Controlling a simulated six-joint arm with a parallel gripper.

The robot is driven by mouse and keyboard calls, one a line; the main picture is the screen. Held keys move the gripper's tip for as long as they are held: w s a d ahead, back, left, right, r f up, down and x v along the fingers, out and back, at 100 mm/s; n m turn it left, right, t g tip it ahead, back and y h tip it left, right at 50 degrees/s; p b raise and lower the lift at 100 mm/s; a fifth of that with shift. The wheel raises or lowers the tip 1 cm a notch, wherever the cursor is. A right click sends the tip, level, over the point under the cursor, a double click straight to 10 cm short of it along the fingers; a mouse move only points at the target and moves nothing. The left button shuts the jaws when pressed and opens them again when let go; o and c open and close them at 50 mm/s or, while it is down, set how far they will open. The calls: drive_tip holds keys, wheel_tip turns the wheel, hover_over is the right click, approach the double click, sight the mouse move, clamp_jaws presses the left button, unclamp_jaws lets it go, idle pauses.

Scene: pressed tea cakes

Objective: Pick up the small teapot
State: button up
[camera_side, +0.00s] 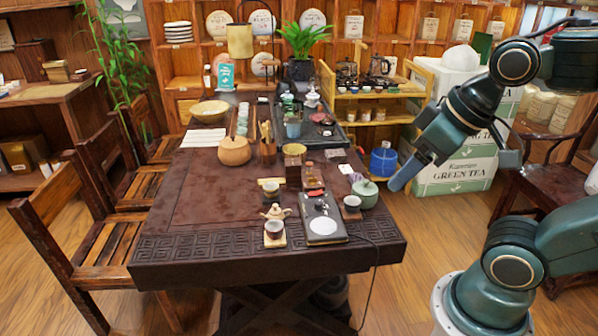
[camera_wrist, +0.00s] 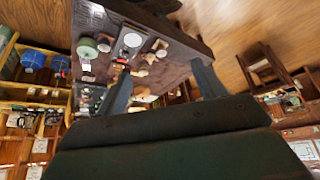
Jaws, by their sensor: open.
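A small tan teapot (camera_side: 276,211) stands on the dark table near its front, just behind a small cup (camera_side: 274,229) on a square coaster. A green lidded pot (camera_side: 364,193) sits at the table's right side; it also shows in the wrist view (camera_wrist: 88,47). My gripper (camera_side: 405,172) hangs beyond the table's right edge, above table height and well apart from the teapot. In the wrist view my gripper (camera_wrist: 162,86) has its fingers spread with nothing held. Small pale pieces show on the tabletop there; I cannot tell which is the teapot.
A dark tray with a white disc (camera_side: 323,226) lies right of the teapot. Another small cup (camera_side: 352,203) stands near the green pot. A round clay jar (camera_side: 234,151) stands farther back. Chairs line the left side. The table's front left is clear.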

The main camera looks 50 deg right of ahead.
drive_tip(key=w+n, duration=0.1)
drive_tip(key=w, duration=0.9)
drive_tip(key=n+g+y, duration=0.2)
drive_tip(key=n+g, duration=0.1)
drive_tip(key=n, duration=0.1)
hover_over(276, 205)
drive_tip(key=s+d, duration=0.2)
drive_tip(key=s, duration=0.1)
wheel_tip(276, 205, down, 22)
drive_tip(key=shift+x, duration=4.1)
drive_tip(key=shift+w+a, duration=0.1)
drive_tip(key=shift+w, duration=0.15)
drive_tip(key=shift+x, duration=2.5)
drive_tip(key=shift+c, duration=0.3)
drive_tip(key=c, duration=1)
